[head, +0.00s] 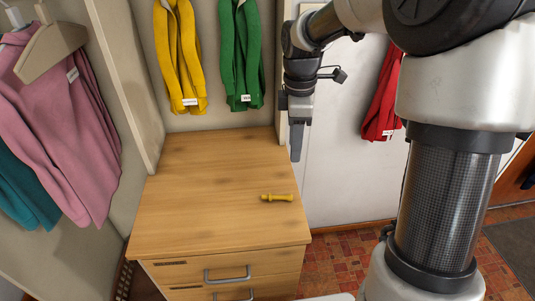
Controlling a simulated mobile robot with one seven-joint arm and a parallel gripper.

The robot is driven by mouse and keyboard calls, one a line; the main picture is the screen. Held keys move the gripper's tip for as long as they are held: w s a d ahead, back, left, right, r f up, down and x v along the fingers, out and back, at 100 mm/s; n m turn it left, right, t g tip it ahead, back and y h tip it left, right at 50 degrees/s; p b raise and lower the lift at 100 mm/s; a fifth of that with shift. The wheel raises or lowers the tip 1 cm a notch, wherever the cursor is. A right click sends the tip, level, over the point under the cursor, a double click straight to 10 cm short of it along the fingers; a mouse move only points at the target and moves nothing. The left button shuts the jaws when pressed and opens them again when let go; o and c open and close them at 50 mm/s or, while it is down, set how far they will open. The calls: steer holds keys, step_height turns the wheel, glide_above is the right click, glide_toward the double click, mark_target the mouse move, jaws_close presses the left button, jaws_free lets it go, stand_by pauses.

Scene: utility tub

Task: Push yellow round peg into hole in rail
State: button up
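The yellow round peg (277,197) lies on its side on the wooden top of a drawer unit, near the right edge. It is a short rod with thicker ends. My gripper (296,155) points downward at the back right corner of the wooden top, behind the peg and apart from it. Its fingers show edge-on as one dark shape, so I cannot tell if they are open. Nothing is visibly held. I cannot make out a rail with a hole in this view.
The drawer unit (200,215) has a mostly clear top and grey handles. Yellow (180,60) and green (239,60) garments hang behind it. A pink garment (70,130) hangs at left, a red one (384,105) at right. A pale partition (122,85) rises along the left.

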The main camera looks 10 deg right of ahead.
steer(key=b, duration=0.1)
glide_above(292, 195)
steer(key=f, duration=1.2)
steer(key=shift+w+a+f, duration=0.2)
steer(key=shift+w+f, duration=0.05)
steer(key=shift+s+d+f+b, duration=0.1)
steer(key=shift+s+f+b, duration=0.1)
steer(key=shift+f, duration=1.15)
steer(key=shift+s+f+b, duration=0.1)
steer(key=shift+f+b, duration=0.1)
steer(key=shift+f, duration=1.15)
jaws_close()
